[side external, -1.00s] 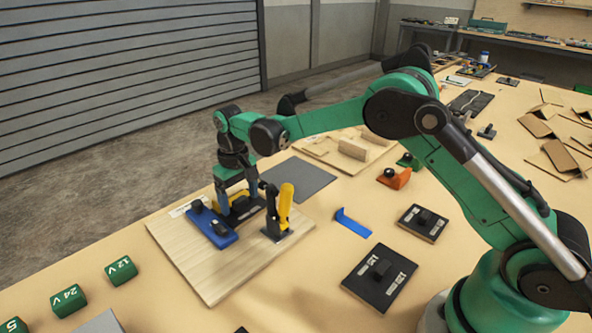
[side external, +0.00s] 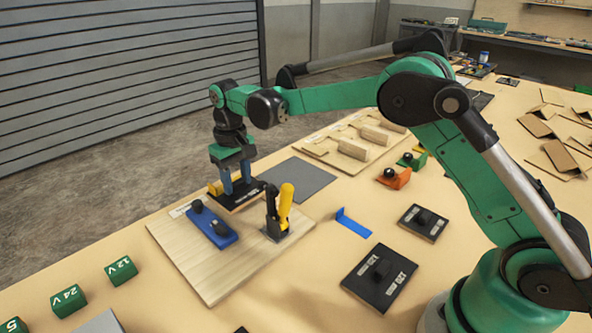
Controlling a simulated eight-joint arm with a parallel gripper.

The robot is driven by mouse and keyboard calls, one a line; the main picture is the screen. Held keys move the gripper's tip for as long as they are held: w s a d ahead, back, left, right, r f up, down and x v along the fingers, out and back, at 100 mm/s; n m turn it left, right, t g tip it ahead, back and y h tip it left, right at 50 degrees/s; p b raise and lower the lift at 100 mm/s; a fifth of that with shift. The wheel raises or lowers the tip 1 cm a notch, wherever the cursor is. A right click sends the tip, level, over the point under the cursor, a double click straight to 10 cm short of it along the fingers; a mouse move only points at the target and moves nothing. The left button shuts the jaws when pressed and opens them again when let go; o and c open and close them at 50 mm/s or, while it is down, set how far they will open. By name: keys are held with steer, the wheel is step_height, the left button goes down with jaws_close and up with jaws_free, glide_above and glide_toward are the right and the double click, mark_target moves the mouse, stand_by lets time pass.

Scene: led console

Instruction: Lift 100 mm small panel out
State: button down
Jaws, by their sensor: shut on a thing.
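My gripper (side external: 237,188) is shut on a small black panel (side external: 246,198) with white lettering too small to read. The panel is held just over the far edge of the wooden fixture board (side external: 225,265); I cannot tell the exact gap beneath it. On the board, a blue block (side external: 213,228) with black knobs lies left of the panel. A toggle clamp with an upright yellow handle (side external: 285,205) stands on the right of the board, apart from the panel. A yellow piece (side external: 215,188) shows behind the gripper, partly hidden.
A blue angled piece (side external: 352,222) lies nearer the board. A grey mat (side external: 300,181) is bare behind the clamp. Green voltage blocks (side external: 121,270) line the front left.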

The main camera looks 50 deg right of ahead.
mark_target(238, 181)
step_height(238, 181, up, 10)
steer(key=shift+f, duration=0.15)
stand_by(0.4)
steer(key=shift+d, duration=0.1)
